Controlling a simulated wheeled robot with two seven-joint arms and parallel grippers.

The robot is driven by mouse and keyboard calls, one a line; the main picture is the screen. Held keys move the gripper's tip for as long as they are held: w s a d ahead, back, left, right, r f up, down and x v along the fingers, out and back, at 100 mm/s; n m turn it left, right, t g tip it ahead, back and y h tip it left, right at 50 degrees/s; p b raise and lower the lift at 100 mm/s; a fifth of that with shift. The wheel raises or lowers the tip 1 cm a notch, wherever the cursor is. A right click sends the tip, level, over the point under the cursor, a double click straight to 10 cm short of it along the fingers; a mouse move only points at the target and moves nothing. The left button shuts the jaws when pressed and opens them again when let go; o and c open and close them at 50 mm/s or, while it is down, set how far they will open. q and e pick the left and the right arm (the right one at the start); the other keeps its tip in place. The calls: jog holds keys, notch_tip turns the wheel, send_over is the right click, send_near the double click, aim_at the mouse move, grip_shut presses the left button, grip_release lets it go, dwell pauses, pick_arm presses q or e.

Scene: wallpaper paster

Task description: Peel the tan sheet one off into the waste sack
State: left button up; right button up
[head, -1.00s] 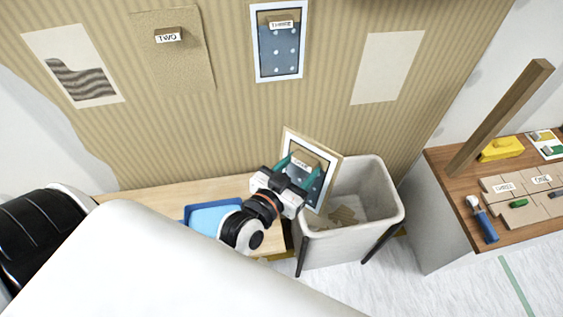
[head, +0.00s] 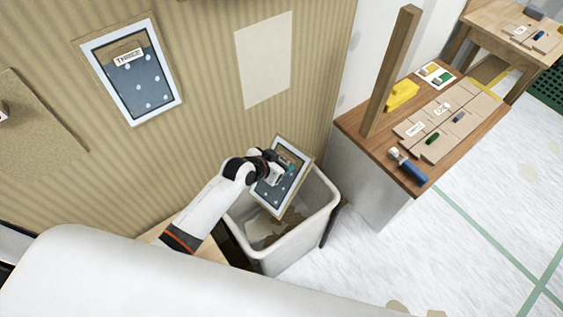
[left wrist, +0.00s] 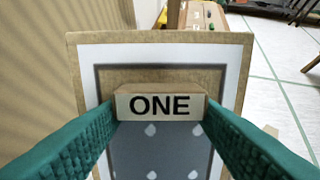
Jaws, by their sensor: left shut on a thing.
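My left gripper (head: 283,170) is shut on the block labelled ONE (left wrist: 160,103) on the front of sheet one. Its green fingers press on both sides of the block in the left wrist view. Sheet one (head: 270,198) is a tan-edged panel with a white border and a dark blue-grey dotted middle; it also shows in the left wrist view (left wrist: 160,48). The waste sack (head: 295,255) is a pale open bin with tan scraps inside. My right gripper is not in view.
Sheet three (head: 173,96) hangs on the striped wall, left of a blank cream patch (head: 264,60). A wooden bench (head: 375,150) at right holds an upright post (head: 392,70), a yellow block (head: 402,95), cardboard pieces and a blue-handled tool (head: 408,168). Floor at lower right is mostly clear.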

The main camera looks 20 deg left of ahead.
pick_arm(q)
jog(key=shift+s, duration=0.1)
jog(key=shift+r+p, duration=0.2)
jog(key=shift+p, duration=0.2)
notch_tip(320, 180, down, 10)
jog(key=b, duration=0.7)
jog(key=shift+f+b, duration=0.15)
jog(key=shift+b, duration=0.2)
jog(key=o, duration=1.1)
jog(key=shift+c, duration=0.2)
jog(key=shift+a, duration=0.1)
jog(key=p+v, duration=0.1)
jog(key=v, duration=1.1)
